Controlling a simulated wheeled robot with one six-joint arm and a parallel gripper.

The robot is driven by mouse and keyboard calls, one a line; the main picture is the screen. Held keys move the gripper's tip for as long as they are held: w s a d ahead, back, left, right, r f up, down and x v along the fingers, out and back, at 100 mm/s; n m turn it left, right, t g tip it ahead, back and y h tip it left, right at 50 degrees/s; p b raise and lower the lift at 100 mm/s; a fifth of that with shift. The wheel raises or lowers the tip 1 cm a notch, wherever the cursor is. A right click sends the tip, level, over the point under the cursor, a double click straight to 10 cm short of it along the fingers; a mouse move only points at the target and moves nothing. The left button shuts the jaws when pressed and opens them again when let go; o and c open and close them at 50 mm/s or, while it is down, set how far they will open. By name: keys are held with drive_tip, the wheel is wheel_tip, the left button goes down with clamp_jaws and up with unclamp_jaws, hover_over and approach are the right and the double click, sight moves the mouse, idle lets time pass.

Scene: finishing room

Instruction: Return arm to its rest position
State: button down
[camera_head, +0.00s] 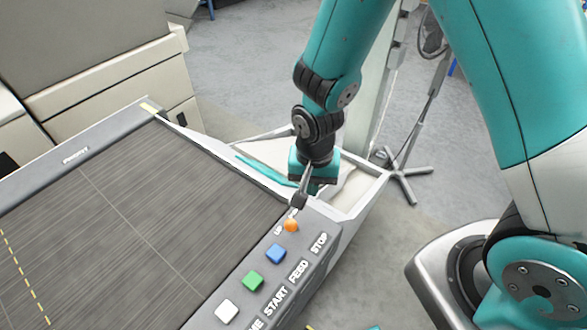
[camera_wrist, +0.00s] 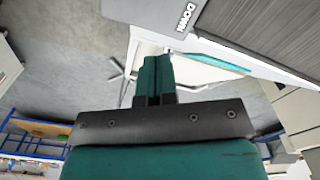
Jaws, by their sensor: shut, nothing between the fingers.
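My gripper (camera_head: 299,203) is near the top right corner of the machine's control panel (camera_head: 283,268) in the head view, close to the orange button (camera_head: 291,225). I cannot tell whether it touches the panel. In the wrist view my gripper (camera_wrist: 158,62) has its two teal fingers together with nothing between them. My teal arm comes down from the top of the head view.
The machine's dark bed (camera_head: 140,215) fills the left side. Blue (camera_head: 276,253), green (camera_head: 253,280) and white (camera_head: 227,311) buttons line the panel. A white open tray (camera_head: 368,192) sits behind the gripper. A stand (camera_head: 408,185) is on the floor beyond.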

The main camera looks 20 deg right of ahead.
drive_tip(key=s+a+r+n+y+b, duration=0.2)
drive_tip(key=s+r+n+y+b, duration=0.2)
drive_tip(key=s+r+n+b, duration=0.3)
drive_tip(key=s+r+n, duration=0.5)
drive_tip(key=s+r, duration=0.2)
drive_tip(key=r, duration=0.3)
drive_tip(key=shift+a+r, duration=0.15)
drive_tip(key=shift+a, duration=0.25)
